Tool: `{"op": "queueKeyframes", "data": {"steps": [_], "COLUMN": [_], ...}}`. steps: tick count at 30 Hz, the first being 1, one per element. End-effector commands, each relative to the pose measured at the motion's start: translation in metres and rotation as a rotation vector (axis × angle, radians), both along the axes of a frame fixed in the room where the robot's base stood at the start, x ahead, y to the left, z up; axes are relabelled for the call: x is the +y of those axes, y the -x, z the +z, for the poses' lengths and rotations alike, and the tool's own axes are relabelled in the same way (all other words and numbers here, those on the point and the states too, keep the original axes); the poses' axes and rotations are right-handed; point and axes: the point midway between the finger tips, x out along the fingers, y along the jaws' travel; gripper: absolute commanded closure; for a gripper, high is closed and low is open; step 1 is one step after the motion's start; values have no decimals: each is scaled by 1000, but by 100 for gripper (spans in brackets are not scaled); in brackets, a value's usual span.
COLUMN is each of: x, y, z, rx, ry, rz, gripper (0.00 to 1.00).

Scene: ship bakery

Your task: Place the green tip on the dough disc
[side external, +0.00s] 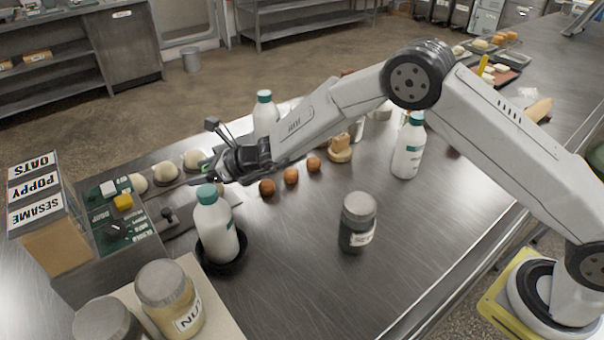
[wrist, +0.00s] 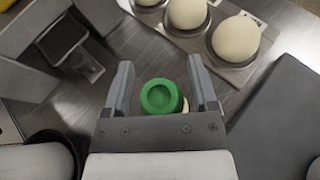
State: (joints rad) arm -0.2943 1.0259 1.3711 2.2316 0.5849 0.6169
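The green tip (wrist: 161,98) is a round green piece with a circular recess, seen from above in the wrist view. It lies between the two fingers of my gripper (wrist: 162,82), with a narrow gap on each side, so the gripper looks open around it. Its lower edge is hidden by my gripper's crossbar. A small pale edge (wrist: 187,105) shows at its right; it may be the dough disc, but I cannot tell. In the side view, a bit of green (side external: 207,169) shows at the end of my gripper, above the bench behind a white bottle.
The white bottle (side external: 215,232) with a teal cap stands in a black holder close to my gripper. Pale dough balls (wrist: 236,38) sit on a metal tray behind it. A control panel (side external: 122,222) stands at left. Several brown eggs (side external: 291,176) and a dark jar (side external: 357,225) are to the right.

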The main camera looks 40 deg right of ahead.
Motion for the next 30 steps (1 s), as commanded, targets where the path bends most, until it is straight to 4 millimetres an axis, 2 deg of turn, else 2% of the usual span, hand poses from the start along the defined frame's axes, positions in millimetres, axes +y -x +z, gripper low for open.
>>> {"op": "queueKeyframes", "data": {"steps": [17,30], "x": [-2,-28], "y": [2,27], "z": [5,20], "rx": [0,0], "ry": [0,0], "rz": [0,-1], "gripper": [13,13]}}
